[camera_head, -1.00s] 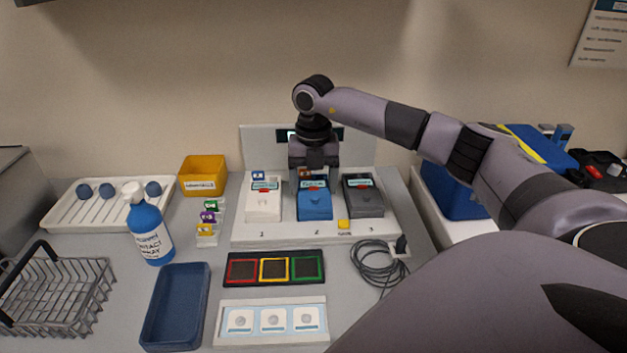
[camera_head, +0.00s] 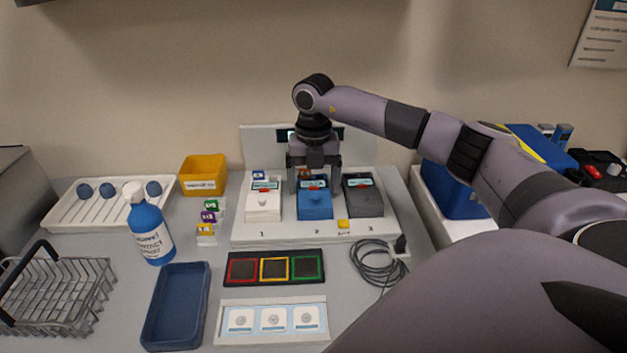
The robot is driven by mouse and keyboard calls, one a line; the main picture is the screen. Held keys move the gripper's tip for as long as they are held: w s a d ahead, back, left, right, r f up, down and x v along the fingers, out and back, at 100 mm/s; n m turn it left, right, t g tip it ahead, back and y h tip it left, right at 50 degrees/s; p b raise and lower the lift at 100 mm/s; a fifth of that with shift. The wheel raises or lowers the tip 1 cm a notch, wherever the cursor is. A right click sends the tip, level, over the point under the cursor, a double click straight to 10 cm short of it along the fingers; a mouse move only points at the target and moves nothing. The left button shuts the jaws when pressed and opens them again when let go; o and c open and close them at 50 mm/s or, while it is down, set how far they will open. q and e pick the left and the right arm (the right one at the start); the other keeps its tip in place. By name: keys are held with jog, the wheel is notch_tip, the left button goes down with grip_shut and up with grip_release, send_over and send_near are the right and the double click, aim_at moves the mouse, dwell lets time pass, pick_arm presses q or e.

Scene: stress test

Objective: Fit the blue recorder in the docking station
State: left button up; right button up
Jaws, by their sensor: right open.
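The blue recorder (camera_head: 315,206) sits in the middle position, marked 2, of the white docking station (camera_head: 285,236). A white recorder (camera_head: 263,206) is to its left at position 1, and a dark grey recorder (camera_head: 363,202) is to its right at position 3. My right gripper (camera_head: 314,186) points down at the back part of the blue recorder, its open fingers to either side. I cannot tell whether the fingers touch it. The recorder's back end is partly hidden by the gripper. My left gripper is not in view.
A coiled black cable (camera_head: 378,268) lies right of the station's front. A yellow bin (camera_head: 203,178) is behind left.

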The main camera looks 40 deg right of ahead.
jog(key=shift+r+p, duration=1.6)
jog(key=shift+r, duration=0.3)
jog(key=o, duration=0.3)
jog(key=shift+r+p, duration=1.05)
jog(key=shift+r, duration=0.45)
jog(key=shift+s+f, duration=0.1)
